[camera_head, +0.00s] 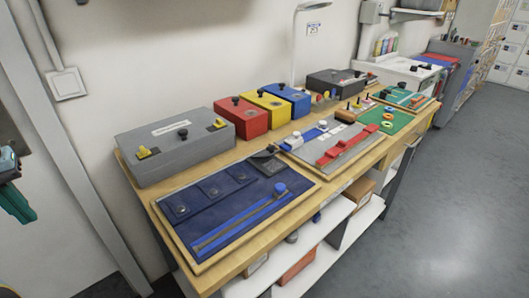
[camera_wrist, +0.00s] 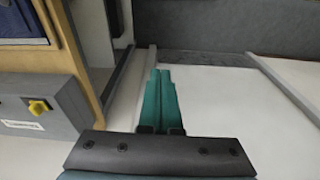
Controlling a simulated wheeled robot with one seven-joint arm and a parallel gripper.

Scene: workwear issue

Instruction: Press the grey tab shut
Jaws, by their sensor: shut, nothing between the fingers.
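A dark grey tab (camera_head: 268,164) is at the far right end of a row of tabs on the navy board (camera_head: 228,222) in the head view. It looks raised and folded back, unlike the navy tabs (camera_head: 212,188) lying flat beside it; its underside is too small to make out. My gripper (camera_head: 18,206) is at the left edge of the head view, well away from the board. In the wrist view, its teal fingers (camera_wrist: 160,75) are together and empty, with the board's corner (camera_wrist: 22,22) at the upper left.
A grey box (camera_head: 175,147) with yellow latches stands behind the board, also at left in the wrist view (camera_wrist: 45,107). Red (camera_head: 242,119), yellow and blue boxes stand further along. A grey board with red parts (camera_head: 345,148) lies right of the navy one. The floor ahead is clear.

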